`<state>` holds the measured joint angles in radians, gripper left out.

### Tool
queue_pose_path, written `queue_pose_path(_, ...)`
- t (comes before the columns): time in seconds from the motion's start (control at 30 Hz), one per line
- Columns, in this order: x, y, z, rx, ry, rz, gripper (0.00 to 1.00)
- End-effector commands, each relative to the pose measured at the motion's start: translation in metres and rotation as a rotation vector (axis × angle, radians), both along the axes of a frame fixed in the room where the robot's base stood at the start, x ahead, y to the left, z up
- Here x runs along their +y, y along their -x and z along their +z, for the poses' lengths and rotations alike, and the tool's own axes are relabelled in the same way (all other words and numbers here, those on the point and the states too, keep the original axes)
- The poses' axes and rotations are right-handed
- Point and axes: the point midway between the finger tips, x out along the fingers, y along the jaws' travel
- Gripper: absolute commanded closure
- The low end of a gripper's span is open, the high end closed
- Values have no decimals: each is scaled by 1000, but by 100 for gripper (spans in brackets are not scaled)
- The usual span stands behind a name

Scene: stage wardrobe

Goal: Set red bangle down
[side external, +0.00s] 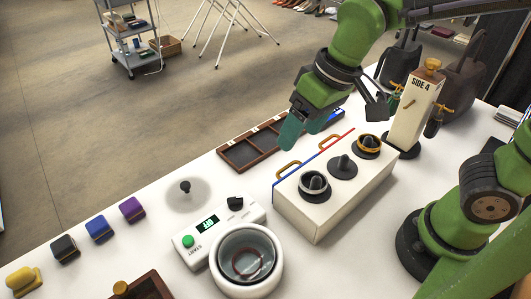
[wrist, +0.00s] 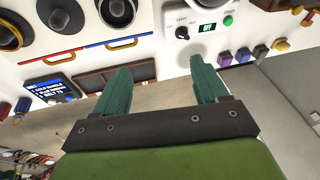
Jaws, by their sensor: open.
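A thin dark red ring, which looks like the red bangle (side external: 247,264), is inside the round glass-topped bowl (side external: 279,277) of the white machine at the front. I cannot tell whether a clear lid covers it. My gripper (side external: 302,137) is open and empty, in the air above the back of the table near the divided tray. In the wrist view its two teal fingers (wrist: 162,88) are spread with nothing between them. The white box (side external: 318,222) carries three dark posts. The left post holds a pale ring (side external: 314,181), the middle post looks bare, and the right post holds a gold ring (side external: 368,141).
A brown divided tray (side external: 222,154) lies behind the white box. The control panel (side external: 189,258) has a green button and a knob. Several coloured blocks (side external: 98,229) line the left edge. A tall box marked SIDE 4 (side external: 407,125) stands at the right.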

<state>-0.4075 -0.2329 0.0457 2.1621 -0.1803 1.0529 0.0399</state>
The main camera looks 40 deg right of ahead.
Motion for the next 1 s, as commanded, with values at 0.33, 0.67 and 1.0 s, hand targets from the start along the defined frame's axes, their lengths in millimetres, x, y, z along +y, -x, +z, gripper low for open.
queue_pose_path(0.33,-112,37,23,-258,-153,-390,27)
queue_pose_path(0.67,-121,43,23,-289,-165,-428,27)
queue_pose_path(1.0,-121,42,23,-288,-165,-427,27)
